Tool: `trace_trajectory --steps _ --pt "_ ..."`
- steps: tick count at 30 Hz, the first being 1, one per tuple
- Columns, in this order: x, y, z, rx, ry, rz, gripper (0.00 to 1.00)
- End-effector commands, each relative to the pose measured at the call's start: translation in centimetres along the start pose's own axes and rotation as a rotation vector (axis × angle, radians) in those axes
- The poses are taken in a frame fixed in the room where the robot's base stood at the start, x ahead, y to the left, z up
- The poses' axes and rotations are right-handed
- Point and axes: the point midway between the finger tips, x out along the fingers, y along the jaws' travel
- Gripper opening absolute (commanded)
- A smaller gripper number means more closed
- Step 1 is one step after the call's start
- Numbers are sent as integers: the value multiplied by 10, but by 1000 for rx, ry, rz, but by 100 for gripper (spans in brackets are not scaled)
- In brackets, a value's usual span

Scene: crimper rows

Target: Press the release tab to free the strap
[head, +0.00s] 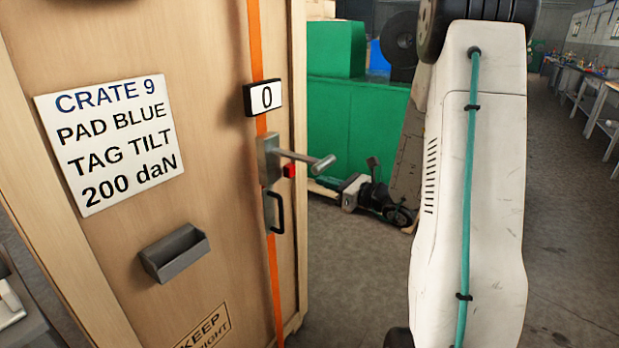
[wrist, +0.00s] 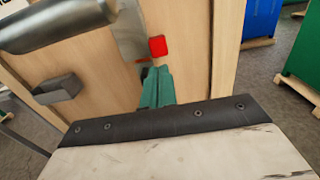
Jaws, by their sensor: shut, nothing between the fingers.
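The red release tab (head: 290,171) sits on the right side of the metal tensioner (head: 268,160) on the crate. The orange strap (head: 257,45) runs down the crate face through the tensioner. A lever (head: 322,163) sticks out from it. In the wrist view the red tab (wrist: 157,46) is just beyond my gripper (wrist: 157,72), whose teal fingers are shut and empty. A gap appears between fingertips and tab; I cannot tell the depth. The lever (wrist: 55,22) crosses the upper left there.
Open floor lies at the right.

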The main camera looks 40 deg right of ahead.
Motion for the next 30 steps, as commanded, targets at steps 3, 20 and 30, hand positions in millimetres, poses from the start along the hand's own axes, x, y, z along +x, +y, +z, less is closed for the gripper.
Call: trace_trajectory --steps 3,20,30 --pt "-23 -1 0 0 0 -4 0" --pt "-47 0 0 1 1 0 0" --pt "-47 0 0 1 0 0 0"
